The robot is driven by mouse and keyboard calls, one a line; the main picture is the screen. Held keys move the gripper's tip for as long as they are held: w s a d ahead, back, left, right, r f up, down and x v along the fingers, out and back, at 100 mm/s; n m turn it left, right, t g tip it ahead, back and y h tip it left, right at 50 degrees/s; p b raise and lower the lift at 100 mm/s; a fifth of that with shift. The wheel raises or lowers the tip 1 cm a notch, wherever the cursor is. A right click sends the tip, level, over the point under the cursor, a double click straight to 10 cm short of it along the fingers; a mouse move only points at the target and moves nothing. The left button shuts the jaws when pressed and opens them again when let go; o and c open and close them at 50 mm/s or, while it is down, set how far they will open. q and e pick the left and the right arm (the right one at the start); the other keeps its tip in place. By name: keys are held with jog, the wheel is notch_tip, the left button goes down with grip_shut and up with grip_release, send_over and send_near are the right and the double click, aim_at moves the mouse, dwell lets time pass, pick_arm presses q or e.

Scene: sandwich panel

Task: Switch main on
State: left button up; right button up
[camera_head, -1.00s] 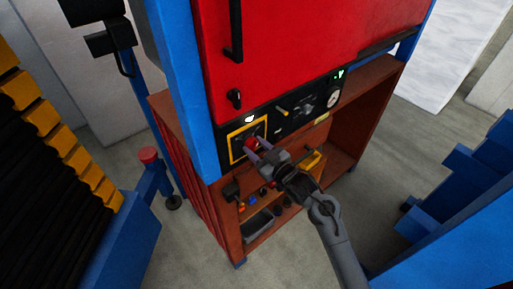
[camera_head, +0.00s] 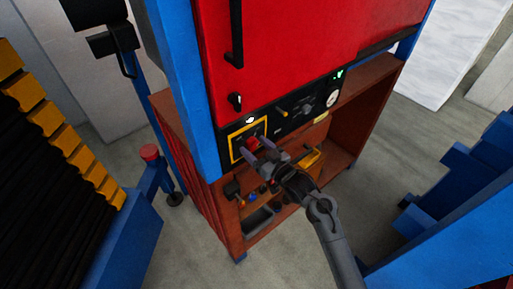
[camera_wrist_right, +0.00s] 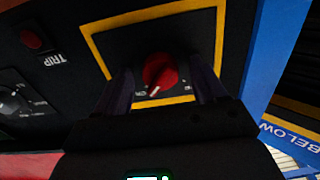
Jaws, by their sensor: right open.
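The main switch is a round red knob (camera_wrist_right: 159,73) with a pale pointer mark, inside a yellow frame (camera_wrist_right: 152,13) on the black panel. In the head view the red knob (camera_head: 252,143) sits at the panel's left end, inside the yellow frame (camera_head: 232,150). My right gripper (camera_head: 256,147) is in front of it. In the right wrist view the fingers of my right gripper (camera_wrist_right: 160,88) are spread on either side of the knob; I cannot tell whether they touch it. My left gripper is not in view.
A red TRIP button (camera_wrist_right: 31,39) and a black dial (camera_wrist_right: 14,102) are beside the yellow frame. A gauge (camera_head: 333,97) is at the panel's right end. A blue post (camera_head: 187,90) stands close left of the panel. Shelves with bins (camera_head: 258,222) lie below.

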jog(key=v, duration=1)
jog(key=shift+s+d+b, duration=0.25)
jog(key=shift+s+b, duration=0.05)
jog(key=shift+b, duration=0.05)
